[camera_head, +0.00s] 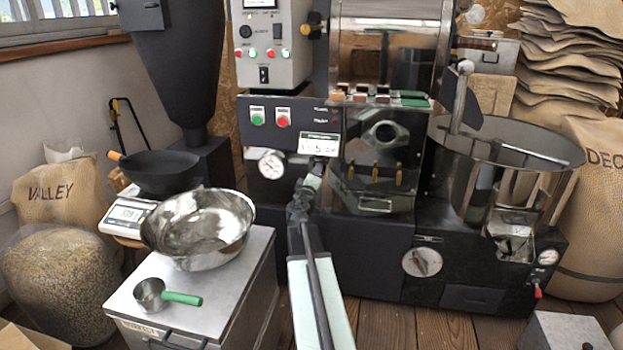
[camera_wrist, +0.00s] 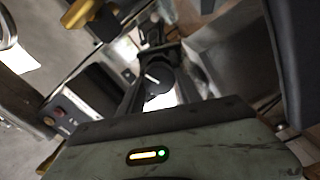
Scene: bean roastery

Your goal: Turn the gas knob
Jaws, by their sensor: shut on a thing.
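The gas knob (camera_wrist: 158,80) is a dark round knob with a white pointer line. It shows between my fingers in the wrist view, and the pointer slants. My gripper (camera_wrist: 160,92) is shut on the knob, with one dark finger on each side. In the head view, my gripper (camera_head: 312,182) is at the front of the black roaster (camera_head: 345,250), just below the digital display (camera_head: 320,144). The knob is hidden there behind my arm and gripper.
A round gauge (camera_head: 271,165) is left of my gripper. A steel bowl (camera_head: 200,229) and a green-handled scoop (camera_head: 165,296) sit on a grey cabinet (camera_head: 240,285) at the left. The round cooling tray (camera_head: 560,160) stands at the right. Wooden floor shows below the roaster.

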